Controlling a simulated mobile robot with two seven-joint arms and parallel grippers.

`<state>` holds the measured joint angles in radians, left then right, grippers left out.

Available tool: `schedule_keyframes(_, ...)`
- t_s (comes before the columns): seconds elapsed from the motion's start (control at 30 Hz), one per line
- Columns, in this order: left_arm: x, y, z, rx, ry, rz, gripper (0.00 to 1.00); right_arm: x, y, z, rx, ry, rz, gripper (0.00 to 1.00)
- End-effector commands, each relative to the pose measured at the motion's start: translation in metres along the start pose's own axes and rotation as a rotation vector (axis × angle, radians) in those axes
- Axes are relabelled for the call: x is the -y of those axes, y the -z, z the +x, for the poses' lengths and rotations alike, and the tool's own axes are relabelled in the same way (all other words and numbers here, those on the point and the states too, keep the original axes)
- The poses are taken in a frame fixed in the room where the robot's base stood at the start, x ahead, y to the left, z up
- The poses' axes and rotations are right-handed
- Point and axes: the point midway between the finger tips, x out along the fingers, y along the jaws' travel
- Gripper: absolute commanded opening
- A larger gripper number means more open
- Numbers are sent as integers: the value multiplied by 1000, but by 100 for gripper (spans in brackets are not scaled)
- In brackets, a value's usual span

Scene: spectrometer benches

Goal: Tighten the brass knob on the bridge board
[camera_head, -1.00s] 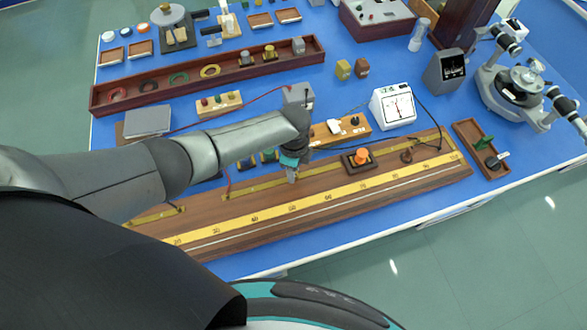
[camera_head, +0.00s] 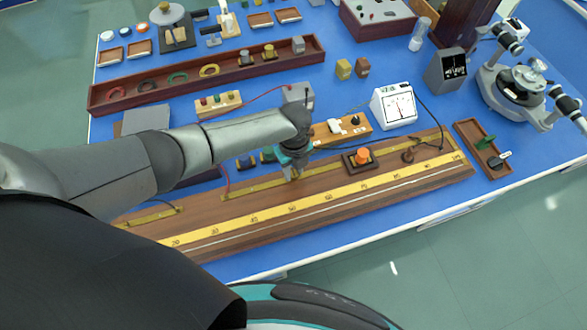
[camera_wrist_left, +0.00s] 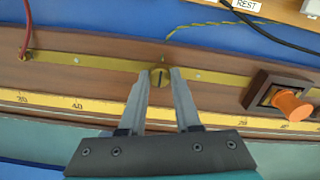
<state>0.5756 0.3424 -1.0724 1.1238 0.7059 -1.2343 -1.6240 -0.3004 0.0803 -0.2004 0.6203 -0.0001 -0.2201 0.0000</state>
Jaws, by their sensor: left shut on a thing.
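The brass knob (camera_wrist_left: 159,77) sits on the brass strip of the bridge board, with a dark slot line across its top in the left wrist view. My left gripper (camera_wrist_left: 159,80) is shut on the knob, one finger on each side of it. In the head view, my left gripper (camera_head: 291,172) reaches down onto the wooden bridge board (camera_head: 215,205), and its fingers and wrist mostly hide the knob there. My right gripper is not in view.
On the board, an orange-knobbed block (camera_head: 361,157) stands right of my gripper; it also shows in the wrist view (camera_wrist_left: 285,102). A red wire (camera_wrist_left: 28,30) joins the brass strip at left. A white meter (camera_head: 393,107) and a wooden key block (camera_head: 340,130) stand behind the board.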

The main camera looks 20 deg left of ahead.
Motion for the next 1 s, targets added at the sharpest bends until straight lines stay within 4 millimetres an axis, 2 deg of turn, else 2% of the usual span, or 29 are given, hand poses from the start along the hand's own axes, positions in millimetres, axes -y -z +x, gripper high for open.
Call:
schedule_keyframes(0.53,1,1,0,-2,1,26,0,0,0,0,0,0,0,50)
schedule_keyframes(0.57,1,1,0,-2,1,26,35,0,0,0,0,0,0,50)
schedule_keyframes(0.6,1,1,0,-2,1,26,39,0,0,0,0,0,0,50)
schedule_keyframes(0.8,0,1,0,-1,1,25,62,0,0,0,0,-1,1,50)
schedule_keyframes(1.0,0,0,0,-1,0,24,62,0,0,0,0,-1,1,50)
